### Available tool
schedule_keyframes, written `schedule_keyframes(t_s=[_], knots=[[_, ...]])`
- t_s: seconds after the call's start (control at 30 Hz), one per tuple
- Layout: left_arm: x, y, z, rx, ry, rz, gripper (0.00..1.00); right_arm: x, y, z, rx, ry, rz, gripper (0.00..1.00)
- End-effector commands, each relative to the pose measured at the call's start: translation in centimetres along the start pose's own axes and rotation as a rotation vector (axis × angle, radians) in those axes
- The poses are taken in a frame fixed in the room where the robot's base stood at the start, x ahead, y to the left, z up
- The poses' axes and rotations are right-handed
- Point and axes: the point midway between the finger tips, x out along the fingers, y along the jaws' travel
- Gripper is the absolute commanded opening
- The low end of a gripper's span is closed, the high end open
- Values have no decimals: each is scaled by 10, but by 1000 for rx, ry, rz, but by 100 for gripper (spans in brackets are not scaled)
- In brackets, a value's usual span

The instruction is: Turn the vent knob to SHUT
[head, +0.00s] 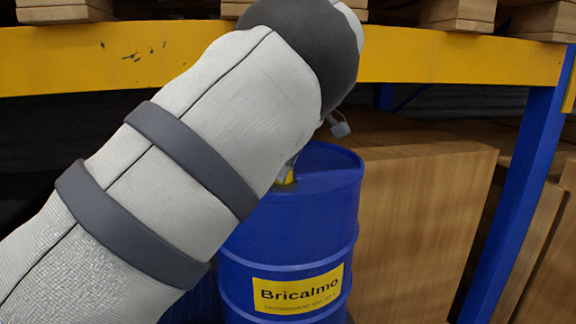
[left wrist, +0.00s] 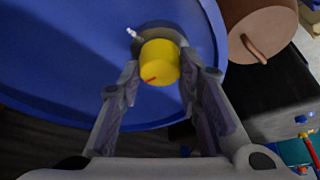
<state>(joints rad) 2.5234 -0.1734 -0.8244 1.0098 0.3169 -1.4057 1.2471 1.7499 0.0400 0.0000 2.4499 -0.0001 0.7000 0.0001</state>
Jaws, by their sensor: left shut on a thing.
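The yellow vent knob (left wrist: 160,60) sits on a grey round base on top of the blue drum (head: 325,168). In the left wrist view a red mark shows on the knob's near side, and a small white mark shows on the base at upper left. My left gripper (left wrist: 159,76) has a finger on each side of the knob and is shut on it. In the head view my left arm hides most of the gripper, and only a sliver of the yellow knob (head: 289,177) shows. I cannot read any SHUT label. My right gripper is not in view.
A yellow rack beam (head: 450,57) runs across above the drum, with a blue post (head: 515,190) at right. Large cardboard boxes (head: 425,225) stand behind and right of the drum. The left wrist view shows a brown cylinder (left wrist: 262,25) beyond the drum.

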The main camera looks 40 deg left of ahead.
Motion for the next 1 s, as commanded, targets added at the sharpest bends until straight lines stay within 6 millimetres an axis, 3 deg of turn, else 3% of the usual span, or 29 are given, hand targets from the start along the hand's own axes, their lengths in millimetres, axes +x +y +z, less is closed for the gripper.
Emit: schedule_keyframes(t_s=[0.33,0.87,0.9,0.97,1.0], knots=[[2,1,1,-108,-2,-47,4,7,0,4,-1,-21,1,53],[1,0,1,-126,-3,-55,4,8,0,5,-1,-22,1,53],[1,0,1,-126,-3,-55,38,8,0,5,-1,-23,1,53],[1,0,1,-125,-3,-55,51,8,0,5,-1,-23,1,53],[1,0,1,-125,-3,-54,51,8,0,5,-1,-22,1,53]])
